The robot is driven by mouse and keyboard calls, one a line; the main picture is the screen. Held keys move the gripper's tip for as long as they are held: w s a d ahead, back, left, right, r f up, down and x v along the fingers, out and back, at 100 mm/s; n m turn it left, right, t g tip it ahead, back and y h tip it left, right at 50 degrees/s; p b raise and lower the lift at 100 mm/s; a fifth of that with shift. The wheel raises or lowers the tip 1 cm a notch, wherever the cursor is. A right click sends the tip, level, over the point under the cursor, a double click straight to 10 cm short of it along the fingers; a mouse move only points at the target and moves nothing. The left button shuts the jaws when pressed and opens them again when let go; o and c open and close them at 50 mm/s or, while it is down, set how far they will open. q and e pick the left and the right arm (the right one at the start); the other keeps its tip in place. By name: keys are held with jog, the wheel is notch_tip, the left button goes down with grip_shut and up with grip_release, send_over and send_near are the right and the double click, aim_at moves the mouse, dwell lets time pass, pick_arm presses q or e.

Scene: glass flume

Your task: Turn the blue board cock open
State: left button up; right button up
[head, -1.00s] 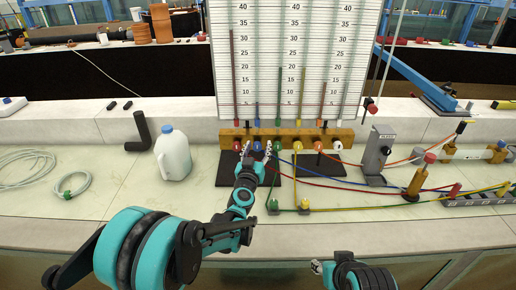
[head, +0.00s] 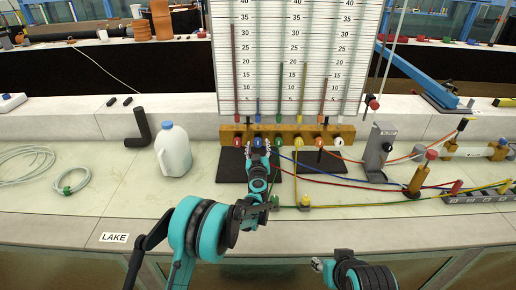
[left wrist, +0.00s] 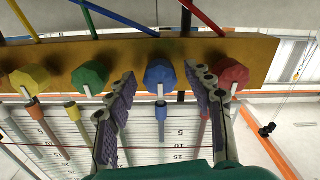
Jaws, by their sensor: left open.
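The blue board cock (head: 258,142) is on the yellow-brown board (head: 346,133) below the white scale panel. In the left wrist view the blue cock (left wrist: 160,74) is a rounded knob in the gap between my fingers, with space on both sides. My left gripper (left wrist: 162,100) is open and empty around it; it also shows in the head view (head: 258,152). The green cock (left wrist: 90,76) is left of the fingers, and the red cock (left wrist: 231,74) is close beside the right finger. My right arm shows at the bottom of the head view; its fingers are not clear.
A white jug (head: 174,152) with a blue cap and a black elbow pipe (head: 139,130) stand left. Coloured tubes (head: 360,188) run across the bench to the right. A grey stand (head: 379,150) is right of the board.

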pick_arm(q)
jog(key=shift+w, duration=0.1)
jog(key=c, duration=1.1)
jog(key=shift+n, duration=0.5)
jog(key=shift+c, duration=0.3)
jog(key=n, duration=0.3)
jog(key=shift+n+b, duration=0.3)
jog(key=shift+n, duration=0.1)
jog(key=n, duration=0.4)
jog(key=shift+n, duration=0.3)
jog(key=n, duration=0.4)
jog(key=shift+b, duration=0.35)
jog(key=shift+r+n, duration=0.1)
jog(key=shift+n, duration=2.1)
jog(key=shift+o, duration=0.2)
